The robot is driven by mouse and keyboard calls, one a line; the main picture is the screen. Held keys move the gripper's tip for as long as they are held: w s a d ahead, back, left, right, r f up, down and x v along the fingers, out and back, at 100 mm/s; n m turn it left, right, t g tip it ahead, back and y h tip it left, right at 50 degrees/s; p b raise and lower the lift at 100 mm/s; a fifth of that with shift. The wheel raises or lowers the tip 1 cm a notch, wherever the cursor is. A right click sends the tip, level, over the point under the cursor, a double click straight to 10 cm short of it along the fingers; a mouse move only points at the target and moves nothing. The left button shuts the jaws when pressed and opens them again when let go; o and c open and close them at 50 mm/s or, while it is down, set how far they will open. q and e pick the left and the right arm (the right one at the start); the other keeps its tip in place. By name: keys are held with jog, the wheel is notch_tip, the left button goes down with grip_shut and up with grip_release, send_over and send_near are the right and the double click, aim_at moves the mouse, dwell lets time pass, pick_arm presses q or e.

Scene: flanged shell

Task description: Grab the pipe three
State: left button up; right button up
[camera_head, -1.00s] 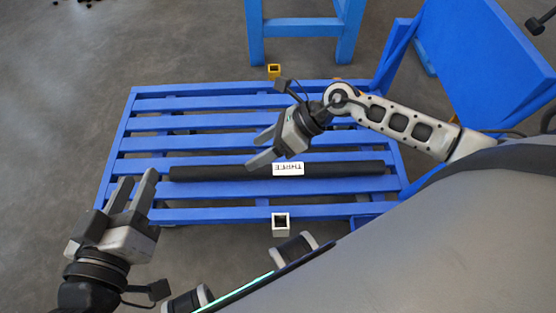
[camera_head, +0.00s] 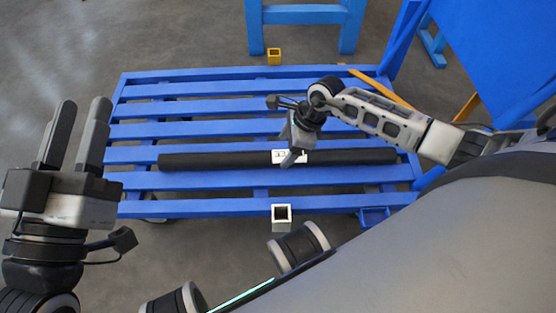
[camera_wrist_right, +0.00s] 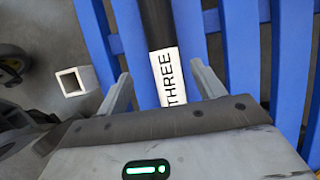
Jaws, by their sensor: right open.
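The pipe three (camera_head: 215,160) is a long black pipe with a white label reading "THREE". It lies across the slats of the blue slatted rack (camera_head: 190,130). In the right wrist view the pipe (camera_wrist_right: 155,22) and its label (camera_wrist_right: 168,78) show between my open fingers. My right gripper (camera_head: 290,160) is over the label in the head view and hides part of it; it also shows in the wrist view (camera_wrist_right: 160,92). I cannot tell whether it touches the pipe. My left gripper (camera_head: 82,125) is open and empty at the left, beside the rack's left edge.
A white square tube (camera_head: 281,214) stands at the rack's front edge. A yellow square tube (camera_head: 274,57) stands at its back edge. A blue stand (camera_head: 300,15) is behind, and a large blue panel (camera_head: 500,45) rises at the right. Grey floor (camera_head: 60,60) is clear at the left.

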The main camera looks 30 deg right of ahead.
aim_at(280, 153)
jog(key=shift+w+f, duration=0.1)
jog(key=shift+f, duration=0.3)
jog(key=b+x, duration=0.3)
jog(key=x, duration=0.1)
jog(key=shift+w+d+f, duration=0.15)
jog(key=shift+w+d, duration=0.05)
jog(key=shift+d, duration=0.05)
jog(key=shift+f, duration=0.15)
grip_shut()
pick_arm(q)
notch_tip(280, 153, up, 6)
jog(key=s+m+t+h, duration=0.1)
jog(key=m+h, duration=0.4)
jog(key=m, duration=0.2)
jog(key=shift+s+d+m+h, duration=0.15)
jog(key=shift+s+m+h, duration=0.15)
jog(key=shift+s+h, duration=0.1)
pick_arm(e)
jog(key=shift+w+a+r, duration=0.1)
jog(key=shift+w+r, duration=0.05)
jog(key=shift+r, duration=0.05)
